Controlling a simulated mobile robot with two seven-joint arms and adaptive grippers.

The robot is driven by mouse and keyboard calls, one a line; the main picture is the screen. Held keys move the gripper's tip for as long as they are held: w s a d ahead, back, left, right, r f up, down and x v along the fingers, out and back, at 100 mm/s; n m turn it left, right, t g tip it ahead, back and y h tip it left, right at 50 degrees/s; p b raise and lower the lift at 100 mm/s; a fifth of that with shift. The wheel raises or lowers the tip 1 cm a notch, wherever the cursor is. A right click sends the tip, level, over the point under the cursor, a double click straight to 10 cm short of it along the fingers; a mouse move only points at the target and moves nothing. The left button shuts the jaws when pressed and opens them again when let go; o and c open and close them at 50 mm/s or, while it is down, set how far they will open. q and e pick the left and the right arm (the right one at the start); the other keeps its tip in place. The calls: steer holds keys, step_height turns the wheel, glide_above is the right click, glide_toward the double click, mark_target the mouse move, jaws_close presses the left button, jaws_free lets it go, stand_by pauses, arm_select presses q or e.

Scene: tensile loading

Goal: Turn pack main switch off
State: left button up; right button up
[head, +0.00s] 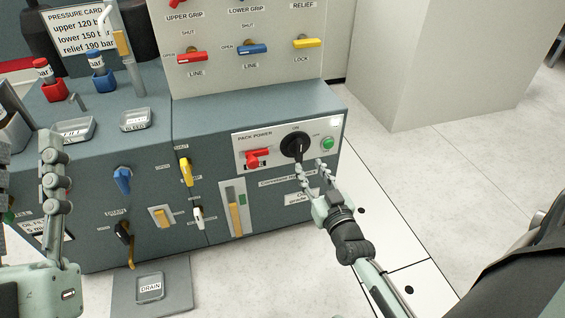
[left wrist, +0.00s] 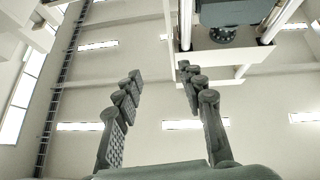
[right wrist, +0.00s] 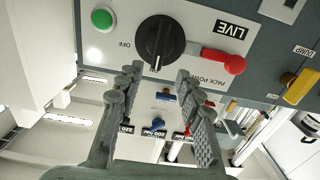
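The black rotary knob (head: 295,145) is on the white PACK POWER panel (head: 240,141), and its grip bar looks roughly upright. In the right wrist view the knob (right wrist: 160,42) shows upside down with an OFF label beside it and a pale mark on its bar. My right gripper (head: 311,166) is just below the knob in the head view, with fingers spread and nothing between them. In the right wrist view its fingertips (right wrist: 158,72) flank the knob's lower edge; contact cannot be told. My left gripper (head: 28,155) is open and empty at the left edge.
A red handle (head: 257,158) is left of the knob and a green button (head: 328,143) is right of it. Yellow (head: 186,172), blue (head: 122,180) and white levers stick out further left. Open floor (head: 430,170) lies right of the cabinet.

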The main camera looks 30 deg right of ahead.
mark_target(301, 149)
steer(key=x, duration=0.4)
steer(key=b+x, duration=0.1)
steer(key=x, duration=0.3)
steer(key=shift+s+d+r, duration=0.1)
steer(key=shift+d+r, duration=0.05)
steer(key=shift+r, duration=0.05)
arm_select(q)
steer(key=shift+s+a+r+t, duration=0.3)
steer(key=shift+s+r+t, duration=0.2)
steer(key=shift+r+t, duration=0.1)
steer(key=shift+s+a+r+t, duration=0.25)
steer(key=shift+s+r+t, duration=0.25)
steer(key=shift+r+t, duration=0.1)
arm_select(e)
jaws_close()
